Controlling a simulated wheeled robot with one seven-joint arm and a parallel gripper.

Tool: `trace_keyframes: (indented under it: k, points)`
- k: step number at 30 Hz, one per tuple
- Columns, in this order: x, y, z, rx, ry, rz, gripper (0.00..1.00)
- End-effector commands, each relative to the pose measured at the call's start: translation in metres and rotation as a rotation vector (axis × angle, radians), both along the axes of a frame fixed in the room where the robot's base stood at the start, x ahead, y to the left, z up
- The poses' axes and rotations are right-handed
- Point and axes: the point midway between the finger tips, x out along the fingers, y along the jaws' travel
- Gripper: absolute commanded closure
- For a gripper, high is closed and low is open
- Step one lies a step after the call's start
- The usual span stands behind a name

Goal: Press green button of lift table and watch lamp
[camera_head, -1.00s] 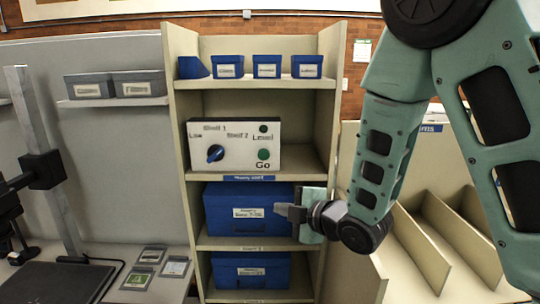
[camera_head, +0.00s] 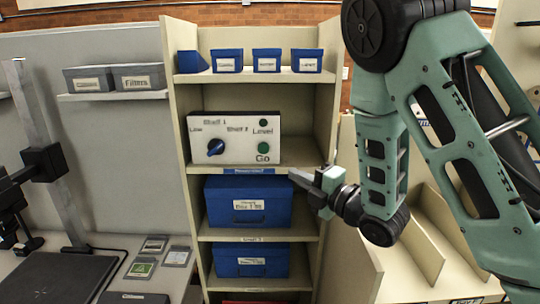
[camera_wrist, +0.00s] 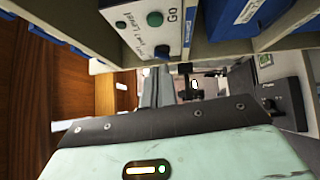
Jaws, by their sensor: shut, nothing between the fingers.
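A white control box (camera_head: 240,157) stands on a shelf of the cream shelf unit. Its green Go button (camera_head: 263,147) is at lower right, and it also shows in the wrist view (camera_wrist: 155,19). The round Level lamp (camera_head: 264,122) above it looks dark green, with no clear glow; it also shows in the wrist view (camera_wrist: 121,25). A blue knob (camera_head: 215,147) is at lower left of the panel. My gripper (camera_head: 296,178) is shut and empty, right of and below the button, apart from the panel. Its fingers (camera_wrist: 155,85) point forward in the wrist view.
Two large blue boxes (camera_head: 245,216) sit on the shelves below, and small blue boxes (camera_head: 266,66) above. The shelf unit's right side wall (camera_head: 331,110) is close to my gripper. A desk with a black platform (camera_head: 60,275) and post is at left; slanted dividers (camera_head: 420,250) are at right.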

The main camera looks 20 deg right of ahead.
Motion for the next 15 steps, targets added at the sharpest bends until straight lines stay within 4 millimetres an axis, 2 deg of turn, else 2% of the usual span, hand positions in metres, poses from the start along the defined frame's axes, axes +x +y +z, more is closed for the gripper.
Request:
trace_keyframes:
  k: [5,15]
  points:
    - [0.02,0.012,0.002,0.001,-0.003,0.004,1.0]
    - [0.083,0.042,0.01,0.0,0.0,0.002,1.0]
